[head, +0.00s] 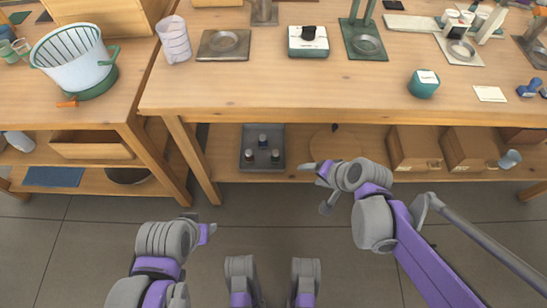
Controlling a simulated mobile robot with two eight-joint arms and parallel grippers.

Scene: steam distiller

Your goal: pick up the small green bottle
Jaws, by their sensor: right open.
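A squat green container (423,88) with a pale label on top stands on the long wooden table at the right. Several small dark-capped bottles (263,142) stand in a grey tray (246,134) on the lower shelf; they are too small for me to tell which is green. My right gripper (317,187) is open and empty in front of the lower shelf, to the right of the tray and apart from it. My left gripper (208,232) is low at the left over the floor, away from the bottles; its jaws do not show clearly.
Cardboard boxes (415,146) and a round wooden board (335,142) are on the lower shelf. The table edge (300,119) overhangs the shelf.

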